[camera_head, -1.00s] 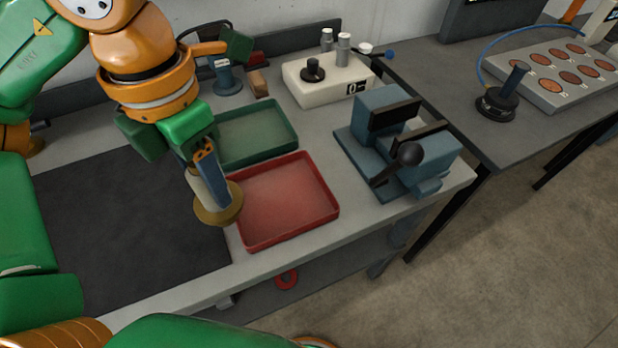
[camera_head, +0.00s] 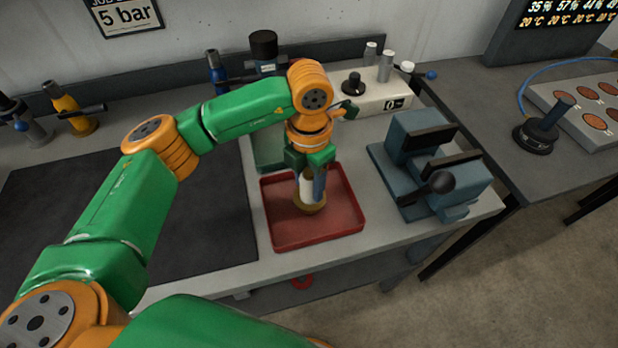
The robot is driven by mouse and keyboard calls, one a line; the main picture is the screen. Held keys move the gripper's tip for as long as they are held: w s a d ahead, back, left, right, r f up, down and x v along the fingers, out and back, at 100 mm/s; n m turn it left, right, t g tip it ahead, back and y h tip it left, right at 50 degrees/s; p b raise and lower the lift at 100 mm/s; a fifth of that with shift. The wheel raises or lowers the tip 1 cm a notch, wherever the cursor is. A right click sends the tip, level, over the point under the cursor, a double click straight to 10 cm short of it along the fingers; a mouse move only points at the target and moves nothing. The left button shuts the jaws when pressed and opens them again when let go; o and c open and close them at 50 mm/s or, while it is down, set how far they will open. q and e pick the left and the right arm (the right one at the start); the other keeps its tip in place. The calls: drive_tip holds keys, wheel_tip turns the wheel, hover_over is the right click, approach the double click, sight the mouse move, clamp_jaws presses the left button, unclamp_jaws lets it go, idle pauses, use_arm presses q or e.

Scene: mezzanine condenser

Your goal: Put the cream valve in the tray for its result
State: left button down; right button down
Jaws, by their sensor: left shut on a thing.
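My left gripper (camera_head: 314,182) is shut on the cream valve (camera_head: 307,187) and points down. The valve is upright, with a round brass-coloured base (camera_head: 310,207) below and my fingers covering part of its body. It is over the inside of the red tray (camera_head: 318,239), left of the tray's middle. I cannot tell whether the base touches the tray floor. The green tray (camera_head: 268,152) lies behind the red one, largely hidden by my left arm. My right gripper is not in view.
A blue clamp fixture (camera_head: 415,150) with a black ball handle stands right of the red tray. A white box (camera_head: 385,97) with a dial is behind. A yellow valve (camera_head: 75,112) and other valves stand along the back. The dark mat (camera_head: 200,230) at left is bare.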

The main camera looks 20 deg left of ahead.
use_arm(q)
drive_tip(key=shift+f, duration=0.15)
drive_tip(key=shift+c, duration=1.7)
unclamp_jaws()
drive_tip(key=shift+r, duration=0.35)
wheel_tip(320, 180, up, 6)
drive_tip(key=shift+f+b, duration=0.25)
drive_tip(key=shift+b, duration=0.55)
wheel_tip(320, 180, up, 6)
drive_tip(key=shift+s+r+p, duration=0.1)
drive_tip(key=shift+r+p, duration=0.1)
drive_tip(key=shift+p, duration=0.2)
drive_tip(key=shift+f, duration=0.1)
